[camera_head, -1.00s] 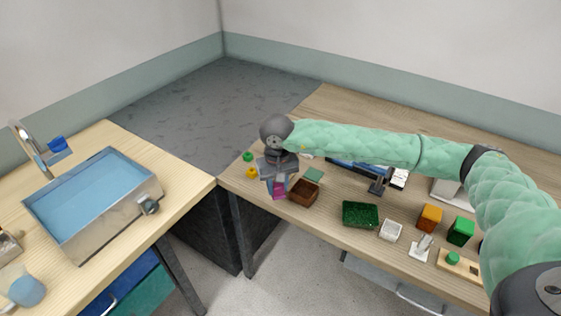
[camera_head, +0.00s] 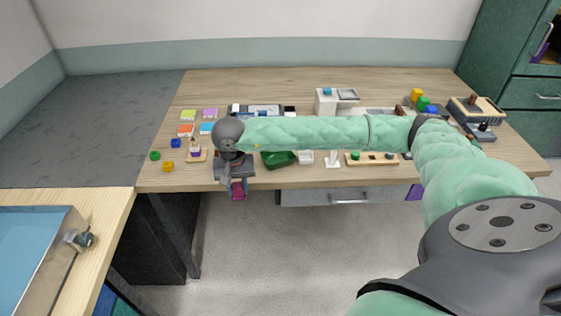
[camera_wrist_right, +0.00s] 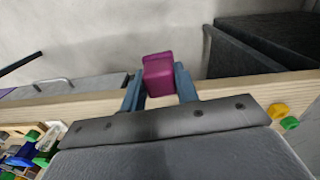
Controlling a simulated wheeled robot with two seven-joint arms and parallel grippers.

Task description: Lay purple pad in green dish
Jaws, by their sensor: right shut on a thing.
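The purple pad (camera_head: 238,189), a small magenta-purple block, is held between the fingers of my right gripper (camera_head: 237,183). In the right wrist view the pad (camera_wrist_right: 158,76) sits between both blue-grey fingertips (camera_wrist_right: 159,90), and floor shows behind it. The gripper is at the table's front edge, left of the green dish. The green dish (camera_head: 280,159), a dark green shallow tray, is on the table near its front edge, partly behind my right arm. My left gripper is not in view.
A white dish (camera_head: 305,157) stands just right of the green dish. A wooden strip with blocks (camera_head: 371,159) lies further right. Blue (camera_head: 175,143), green (camera_head: 155,155) and yellow (camera_head: 168,166) pieces lie at the left. Coloured squares, including a purple one (camera_head: 210,113), lie behind.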

